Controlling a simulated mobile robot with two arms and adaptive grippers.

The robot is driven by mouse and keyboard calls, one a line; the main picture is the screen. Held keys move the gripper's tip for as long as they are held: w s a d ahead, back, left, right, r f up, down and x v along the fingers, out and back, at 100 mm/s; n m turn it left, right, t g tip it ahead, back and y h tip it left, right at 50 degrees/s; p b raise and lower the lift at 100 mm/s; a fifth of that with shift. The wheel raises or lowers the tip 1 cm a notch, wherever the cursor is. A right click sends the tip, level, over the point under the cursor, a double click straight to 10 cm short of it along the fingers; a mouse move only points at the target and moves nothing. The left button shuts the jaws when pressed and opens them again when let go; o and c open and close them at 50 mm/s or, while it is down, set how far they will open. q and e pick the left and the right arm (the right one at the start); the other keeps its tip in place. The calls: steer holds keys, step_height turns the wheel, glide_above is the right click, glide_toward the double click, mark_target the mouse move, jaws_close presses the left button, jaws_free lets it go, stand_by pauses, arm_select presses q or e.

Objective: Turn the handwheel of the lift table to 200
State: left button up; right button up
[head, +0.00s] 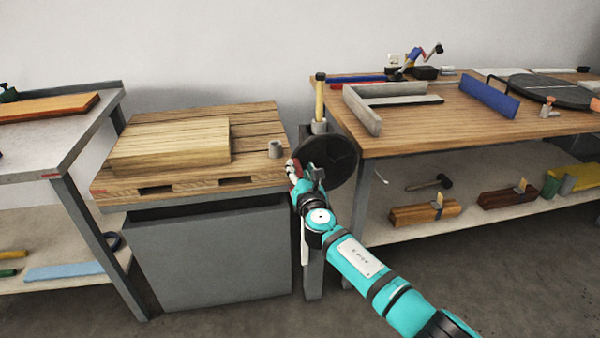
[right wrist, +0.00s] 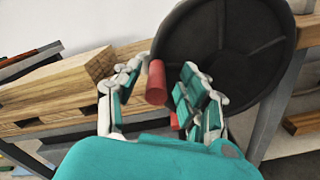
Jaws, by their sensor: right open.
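The handwheel (head: 335,158) is a black disc on a grey post at the right side of the lift table (head: 210,250). It also fills the upper right of the right wrist view (right wrist: 225,50). Its red handle (right wrist: 156,85) sticks out toward me. My right gripper (head: 305,172) is at the wheel's lower left edge. In the right wrist view its open fingers (right wrist: 163,85) stand on both sides of the handle, which is closer to the left finger. I cannot read any scale or number. My left gripper is not in view.
A yellow-handled tool (head: 319,98) stands in a holder behind the wheel. Workbenches flank it: a wooden one (head: 400,135) close on the right, a grey one (head: 60,150) left.

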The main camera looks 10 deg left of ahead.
steer(key=v, duration=1.2)
stand_by(0.3)
